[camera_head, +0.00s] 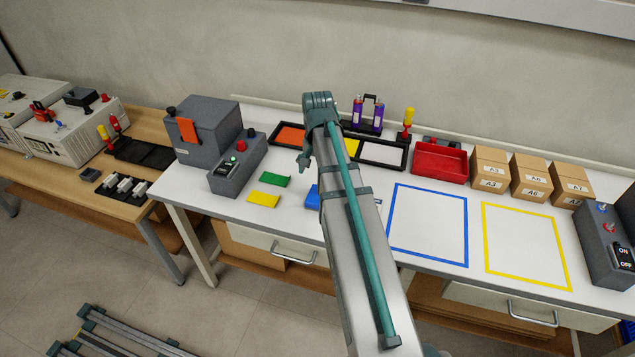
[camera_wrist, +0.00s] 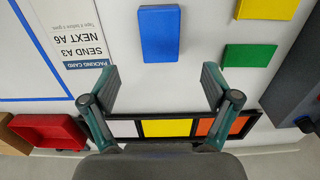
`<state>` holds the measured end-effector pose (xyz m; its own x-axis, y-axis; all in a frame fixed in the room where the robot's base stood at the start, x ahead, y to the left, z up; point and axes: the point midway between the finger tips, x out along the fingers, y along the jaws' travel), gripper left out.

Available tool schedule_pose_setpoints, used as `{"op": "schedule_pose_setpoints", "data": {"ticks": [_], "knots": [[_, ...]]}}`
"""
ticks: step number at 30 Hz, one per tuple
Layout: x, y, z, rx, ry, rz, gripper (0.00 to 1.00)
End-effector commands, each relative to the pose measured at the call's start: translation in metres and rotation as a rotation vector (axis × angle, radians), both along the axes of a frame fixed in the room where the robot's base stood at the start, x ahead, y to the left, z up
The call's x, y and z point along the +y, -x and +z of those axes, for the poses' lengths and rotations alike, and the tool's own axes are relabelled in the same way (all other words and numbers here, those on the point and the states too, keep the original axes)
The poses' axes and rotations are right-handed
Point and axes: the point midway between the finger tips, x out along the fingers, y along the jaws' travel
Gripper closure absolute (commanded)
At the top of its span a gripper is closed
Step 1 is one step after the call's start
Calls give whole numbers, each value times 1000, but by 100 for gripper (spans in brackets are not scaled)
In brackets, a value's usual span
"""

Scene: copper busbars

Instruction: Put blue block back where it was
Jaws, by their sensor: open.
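The blue block (camera_wrist: 160,33) lies flat on the white table, just beyond my fingertips in the wrist view. In the head view the blue block (camera_head: 312,197) is partly hidden behind my arm. My gripper (camera_wrist: 160,88) is open and empty, its two fingers spread wide, with bare white table between them. In the head view only one finger (camera_head: 303,163) shows beside the arm. A black-framed tray (camera_wrist: 168,140) with white, yellow and orange compartments lies under the gripper's palm side. No block is seen in its visible parts.
Green (camera_head: 275,180) and yellow (camera_head: 263,198) blocks lie left of the blue one. A packing card (camera_wrist: 70,40) reads "SEND A3 NEXT A6". A red bin (camera_head: 440,162), cardboard boxes (camera_head: 490,168) and a grey control box (camera_head: 238,165) stand around. Blue and yellow outlined areas are empty.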

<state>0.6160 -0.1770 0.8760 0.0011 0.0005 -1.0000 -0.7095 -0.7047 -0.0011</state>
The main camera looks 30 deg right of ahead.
Motion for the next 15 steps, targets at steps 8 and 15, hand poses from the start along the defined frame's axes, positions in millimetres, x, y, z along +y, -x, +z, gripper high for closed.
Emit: {"op": "schedule_pose_setpoints", "data": {"ticks": [8,15], "knots": [[0,0,16,0,0,0,13],[0,0,17,1,-1,0,13]]}}
